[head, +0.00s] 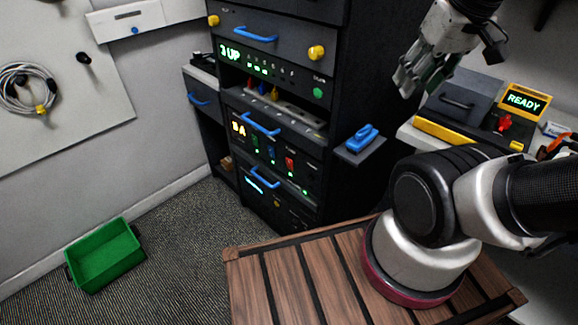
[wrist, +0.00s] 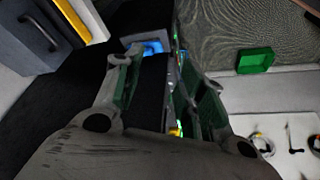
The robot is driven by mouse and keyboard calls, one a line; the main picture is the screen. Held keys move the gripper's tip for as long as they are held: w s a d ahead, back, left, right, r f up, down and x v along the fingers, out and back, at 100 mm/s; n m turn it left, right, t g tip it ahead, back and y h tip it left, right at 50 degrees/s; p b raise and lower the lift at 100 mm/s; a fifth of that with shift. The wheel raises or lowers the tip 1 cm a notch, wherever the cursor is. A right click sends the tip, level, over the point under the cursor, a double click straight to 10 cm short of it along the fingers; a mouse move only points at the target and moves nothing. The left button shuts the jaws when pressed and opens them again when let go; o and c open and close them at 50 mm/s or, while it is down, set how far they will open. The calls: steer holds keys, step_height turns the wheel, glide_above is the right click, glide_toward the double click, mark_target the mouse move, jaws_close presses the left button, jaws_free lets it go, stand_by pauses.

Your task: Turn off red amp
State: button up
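The dark rack (head: 365,75) holds stacked units. Small green lights show beside these controls. Which position the red control is in is too small to tell. My gripper (head: 412,82) is raised to the right of the rack, well apart from the red control. In the wrist view, its two fingers stand apart with nothing held between them (wrist: 158,62).
A blue-handled object (head: 362,138) sits on a small shelf at the rack's right side. Blue drawer handles (head: 260,124) stick out. A bench with a READY display (head: 524,101) is at right. A green bin (head: 104,256) lies on the floor at left, with clear carpet around it.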

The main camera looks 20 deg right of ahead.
steer(key=shift+w+a, duration=0.1)
steer(key=shift+a, duration=0.2)
steer(key=c, duration=0.7)
steer(key=w+a+f+n+g, duration=0.1)
steer(key=f, duration=0.1)
steer(key=w+a+f+n+g, duration=0.1)
steer(key=w+a+f, duration=0.1)
steer(key=w+a+f+n+g, duration=0.1)
steer(key=a+f+g, duration=0.1)
steer(key=f, duration=0.1)
steer(key=shift+w+a+f, duration=0.1)
steer(key=shift+w+a, duration=0.05)
jaws_close()
steer(key=w+a+f+n+t+h, duration=0.1)
steer(key=w+a+f+n+h, duration=0.35)
steer(key=f, duration=0.75)
steer(key=w+a+f+n+t+h, duration=0.1)
steer(key=w+a+f+n+h, duration=0.1)
steer(key=w+a+f+n, duration=0.75)
steer(key=w+a+f+n+t+h, duration=0.1)
steer(key=w+a+f+n+h, duration=0.35)
steer(key=f, duration=0.85)
steer(key=w+a, duration=0.1)
steer(key=w+a+n+t+y, duration=0.2)
steer(key=a, duration=0.1)
steer(key=shift+a+r+n, duration=0.1)
steer(key=shift+r+n, duration=0.1)
steer(key=shift+n, duration=0.05)
